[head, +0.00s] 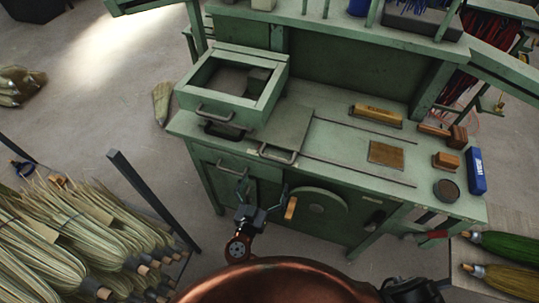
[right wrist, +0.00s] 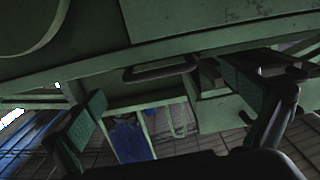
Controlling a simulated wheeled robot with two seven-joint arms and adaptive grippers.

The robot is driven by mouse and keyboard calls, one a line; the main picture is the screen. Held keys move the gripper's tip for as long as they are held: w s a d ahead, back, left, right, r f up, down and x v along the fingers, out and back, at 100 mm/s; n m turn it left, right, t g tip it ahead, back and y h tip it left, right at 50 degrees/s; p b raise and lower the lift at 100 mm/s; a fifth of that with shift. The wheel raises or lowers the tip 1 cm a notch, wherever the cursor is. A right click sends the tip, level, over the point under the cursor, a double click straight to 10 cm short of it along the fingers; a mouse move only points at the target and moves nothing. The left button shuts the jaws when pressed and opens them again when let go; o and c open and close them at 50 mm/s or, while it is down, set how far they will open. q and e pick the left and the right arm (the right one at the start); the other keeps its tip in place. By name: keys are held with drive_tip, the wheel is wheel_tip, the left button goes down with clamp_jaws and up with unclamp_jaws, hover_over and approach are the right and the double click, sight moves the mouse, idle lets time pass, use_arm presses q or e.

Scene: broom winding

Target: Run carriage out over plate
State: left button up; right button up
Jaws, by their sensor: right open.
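The carriage looks to be the flat green slide (head: 287,132) with a metal handle (head: 278,155) at its front edge, at the left end of two dark rails on the green bench. A square brown plate (head: 386,153) lies between the rails to its right, clear of the slide. My right gripper (head: 263,190) is open and empty, in front of the bench below the slide's handle. In the right wrist view its two fingers (right wrist: 178,115) are spread wide. A dark handle (right wrist: 158,72) shows beyond them; I cannot tell which one.
A green open-topped box (head: 232,85) stands left of the slide. A yellow-brown block (head: 375,115), a blue box (head: 475,170) and a round dark tin (head: 446,190) are on the bench top. A round wheel (head: 320,207) is on the bench front. Broom bundles (head: 70,240) fill the lower left.

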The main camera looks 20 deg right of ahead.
sight(274, 161)
drive_tip(key=shift+m, duration=0.4)
drive_tip(key=w+d, duration=0.1)
drive_tip(key=w+d+r, duration=0.1)
drive_tip(key=w, duration=0.1)
drive_tip(key=w+d, duration=0.1)
drive_tip(key=w, duration=0.1)
drive_tip(key=shift+d+r, duration=0.35)
drive_tip(key=shift+w+d, duration=0.35)
drive_tip(key=shift+w, duration=0.05)
drive_tip(key=shift+w+d, duration=0.1)
drive_tip(key=shift+w, duration=0.05)
drive_tip(key=c, duration=1.5)
use_arm(q)
drive_tip(key=shift+s+r, duration=0.15)
drive_tip(key=shift+s, duration=0.8)
use_arm(e)
drive_tip(key=shift+c, duration=0.4)
